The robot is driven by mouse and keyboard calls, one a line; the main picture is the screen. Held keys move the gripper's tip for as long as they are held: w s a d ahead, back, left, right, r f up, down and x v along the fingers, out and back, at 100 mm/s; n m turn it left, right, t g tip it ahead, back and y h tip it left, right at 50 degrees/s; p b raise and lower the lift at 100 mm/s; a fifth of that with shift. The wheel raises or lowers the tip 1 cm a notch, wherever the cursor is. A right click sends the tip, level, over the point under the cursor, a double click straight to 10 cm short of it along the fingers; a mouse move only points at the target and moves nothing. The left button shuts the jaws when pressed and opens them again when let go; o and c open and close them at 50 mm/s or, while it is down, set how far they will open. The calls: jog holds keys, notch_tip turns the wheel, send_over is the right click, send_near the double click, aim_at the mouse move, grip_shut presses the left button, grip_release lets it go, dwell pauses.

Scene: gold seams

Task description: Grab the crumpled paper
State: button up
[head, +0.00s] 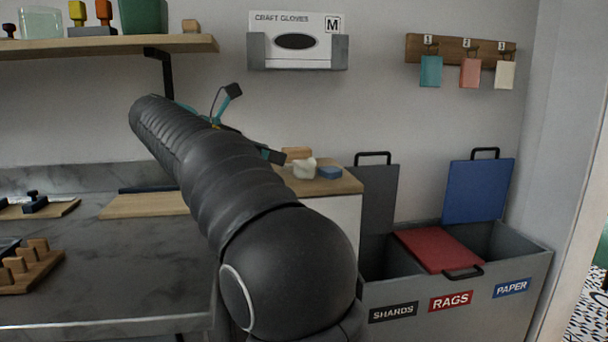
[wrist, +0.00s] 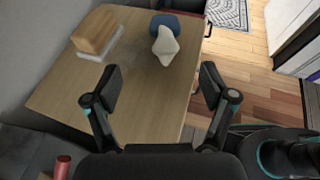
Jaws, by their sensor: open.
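The crumpled paper (head: 304,168) is a small white lump on the wooden top of a cabinet, right of my arm in the head view. In the wrist view the crumpled paper (wrist: 165,46) lies beyond my fingertips, roughly centred between them, and partly covers a blue object behind it. My gripper (wrist: 160,86) is open with nothing between its fingers. In the head view my gripper (head: 252,124) shows above and left of the paper, partly hidden behind my arm.
A blue object (head: 329,172) sits close beside the paper, and a tan block (wrist: 97,32) stands to its left. The wooden top (wrist: 135,88) is otherwise clear. Bins labelled shards, rags and paper (head: 512,288) stand at right; the red rags lid (head: 437,249) is down, the others are raised.

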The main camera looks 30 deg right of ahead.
aim_at(295, 163)
jog(key=x, duration=0.3)
jog(key=shift+d+f+b, duration=0.2)
jog(key=shift+d+b, duration=0.1)
jog(key=shift+d, duration=0.05)
jog(key=x, duration=0.1)
jog(key=b+x, duration=0.1)
jog(key=x, duration=0.2)
jog(key=shift+s+d+f+b, duration=0.15)
jog(key=shift+s+f+b, duration=0.05)
jog(key=shift+s+b, duration=0.2)
jog(key=shift+w+d+f, duration=0.1)
jog(key=shift+d, duration=0.35)
jog(key=shift+c, duration=0.2)
jog(key=c, duration=0.8)
